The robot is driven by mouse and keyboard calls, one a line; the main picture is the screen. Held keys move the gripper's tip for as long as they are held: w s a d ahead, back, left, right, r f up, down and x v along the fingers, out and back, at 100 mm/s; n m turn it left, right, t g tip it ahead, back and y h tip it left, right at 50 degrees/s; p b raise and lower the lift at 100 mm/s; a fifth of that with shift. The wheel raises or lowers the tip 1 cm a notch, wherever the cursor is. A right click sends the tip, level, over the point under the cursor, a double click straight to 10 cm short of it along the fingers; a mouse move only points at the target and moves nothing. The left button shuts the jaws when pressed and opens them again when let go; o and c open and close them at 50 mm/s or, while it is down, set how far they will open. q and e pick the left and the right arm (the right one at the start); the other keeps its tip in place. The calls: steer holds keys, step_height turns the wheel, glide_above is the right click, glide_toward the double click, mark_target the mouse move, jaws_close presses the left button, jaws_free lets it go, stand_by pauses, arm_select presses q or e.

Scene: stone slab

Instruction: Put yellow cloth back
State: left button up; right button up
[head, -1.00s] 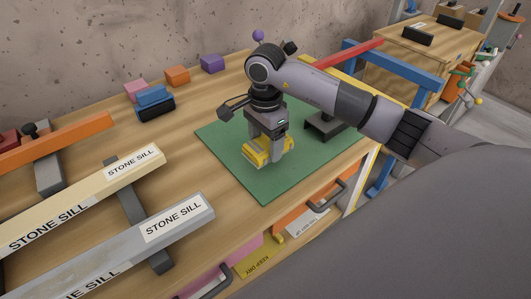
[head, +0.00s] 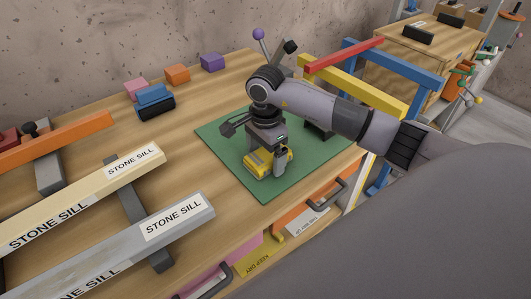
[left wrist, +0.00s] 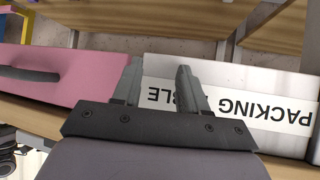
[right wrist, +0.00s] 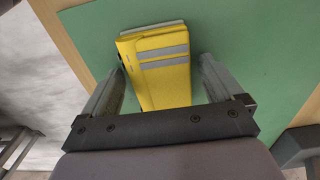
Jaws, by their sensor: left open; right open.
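A folded yellow cloth (head: 257,163) with grey stripes lies on the green mat (head: 218,133) on the workbench. My right gripper (head: 267,166) is low over it, pointing down. In the right wrist view the yellow cloth (right wrist: 157,70) lies between and just beyond the spread fingers of my right gripper (right wrist: 157,85), which is open. My left gripper (left wrist: 160,78) is open and empty in the left wrist view, facing a pink drawer front (left wrist: 75,75) and a white board marked PACKING (left wrist: 245,90). The left gripper is not in the head view.
Two stone sills (head: 180,217) lie on supports at the left. Blue (head: 154,95), pink, orange and purple blocks stand at the back of the bench. A dark stand (head: 320,132) is on the mat behind my right arm. A drawer handle (head: 328,195) juts from the bench front.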

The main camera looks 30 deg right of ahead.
mark_target(266, 156)
step_height(266, 156, up, 12)
steer(key=shift+r+b, duration=0.15)
steer(key=shift+b, duration=0.3)
stand_by(0.6)
